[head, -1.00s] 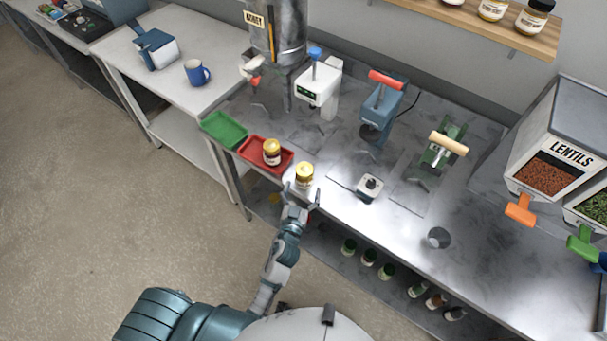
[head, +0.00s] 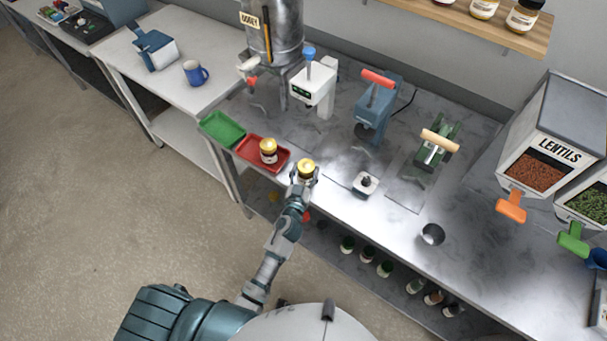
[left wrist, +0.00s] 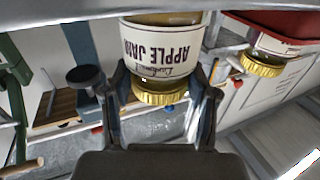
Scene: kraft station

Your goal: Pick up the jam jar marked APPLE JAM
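The jam jar marked APPLE JAM (left wrist: 160,50) has a white label, dark lettering and a gold lid. It appears upside down in the left wrist view, between my left gripper's two fingers (left wrist: 165,88), which look closed against its sides. In the head view the jar (head: 306,168) is at the bench's front edge, right of the red tray, with my left gripper (head: 303,178) around it. Whether its base touches the bench is hidden. A second gold-lidded jar (head: 268,150) stands in the red tray (head: 246,148). My right gripper is not in view.
A green tray (head: 222,129) lies left of the red one. A small scale-like device (head: 365,184), a blue press (head: 373,112), a green press (head: 431,155) and a metal cup (head: 432,234) stand on the bench. Lentil dispensers (head: 548,150) are at the right. Several bottles sit on the lower shelf.

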